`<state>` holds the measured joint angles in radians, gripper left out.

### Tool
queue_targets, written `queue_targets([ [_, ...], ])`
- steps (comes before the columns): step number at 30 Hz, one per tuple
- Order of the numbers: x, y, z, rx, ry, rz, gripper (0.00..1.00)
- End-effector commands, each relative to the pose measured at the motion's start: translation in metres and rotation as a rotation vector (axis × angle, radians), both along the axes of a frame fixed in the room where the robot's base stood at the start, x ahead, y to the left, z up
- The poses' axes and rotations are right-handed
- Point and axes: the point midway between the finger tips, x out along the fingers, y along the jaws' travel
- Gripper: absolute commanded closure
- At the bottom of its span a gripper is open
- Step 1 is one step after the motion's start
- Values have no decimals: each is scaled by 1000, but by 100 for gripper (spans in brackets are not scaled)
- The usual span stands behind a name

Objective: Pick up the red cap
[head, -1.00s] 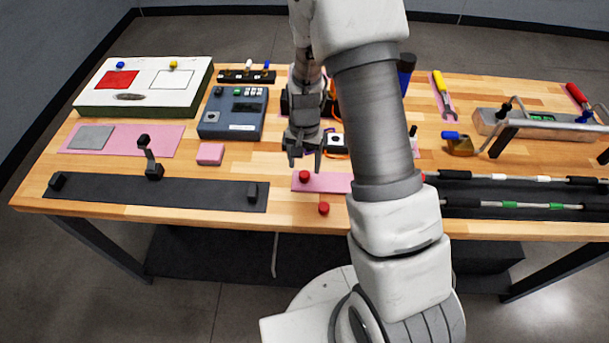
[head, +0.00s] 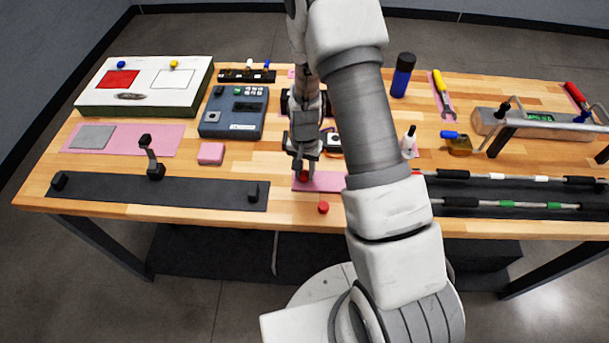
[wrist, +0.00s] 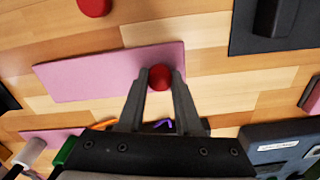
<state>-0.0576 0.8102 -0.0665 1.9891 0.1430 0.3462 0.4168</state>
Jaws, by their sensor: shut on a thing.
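A red cap (wrist: 160,78) sits between my gripper's two fingertips at the edge of a pink mat in the wrist view. In the head view this cap (head: 304,177) is partly hidden by the fingers. My gripper (head: 304,168) is shut on it, low over the mat; the wrist view shows the gripper (wrist: 159,84) with a finger on each side. A second red cap (head: 323,208) lies on bare wood nearer the front edge, apart from the gripper; it also shows at the top of the wrist view (wrist: 94,6).
The pink mat (head: 328,182) lies under the gripper. A dark strip with small black blocks (head: 205,192) lies to the left. A blue-grey device (head: 232,124) stands behind left. Rods on a dark mat (head: 520,192) and a white bottle (head: 409,142) are right of my arm.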

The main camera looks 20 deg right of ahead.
Motion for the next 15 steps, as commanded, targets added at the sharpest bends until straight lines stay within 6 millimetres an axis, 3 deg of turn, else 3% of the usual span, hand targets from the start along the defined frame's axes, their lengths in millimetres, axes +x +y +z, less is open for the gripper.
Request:
queue_targets([
  [3, 0, 0, 0, 0, 0, 0, 100],
  [15, 0, 0, 0, 0, 0, 0, 100],
])
